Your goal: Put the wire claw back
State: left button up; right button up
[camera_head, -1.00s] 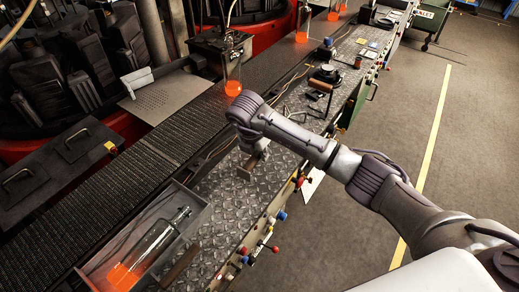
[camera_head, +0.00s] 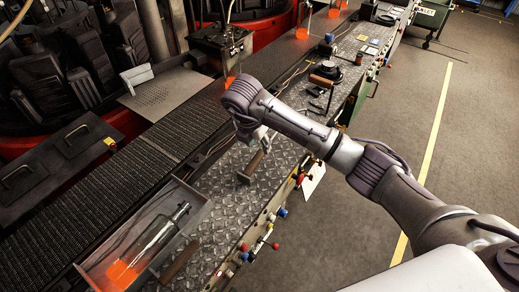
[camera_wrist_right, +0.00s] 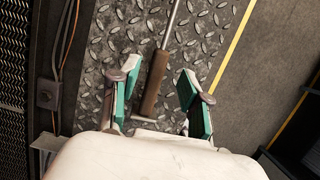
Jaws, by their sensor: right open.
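A tool with a brown wooden handle (camera_wrist_right: 154,85) and a thin metal rod (camera_wrist_right: 172,22) lies on the diamond-plate bench top (camera_wrist_right: 205,40); it looks like the wire claw. Its far end is outside the wrist view. My right gripper (camera_wrist_right: 159,76) is open, its green-padded fingers on either side of the handle and apart from it in the picture. In the head view the right gripper (camera_head: 262,140) is low over the bench, mostly hidden by its own wrist, with the handle (camera_head: 250,167) just below it. My left gripper is not in view.
A metal tray (camera_head: 205,212) holding a glass bottle with a glowing orange end (camera_head: 150,245) sits at the near left. Another brown handle (camera_head: 180,262) lies beside it. A dark conveyor (camera_head: 110,180) runs along the left. Knobs (camera_head: 275,246) line the bench's right edge.

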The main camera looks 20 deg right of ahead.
jog(key=v, duration=0.8)
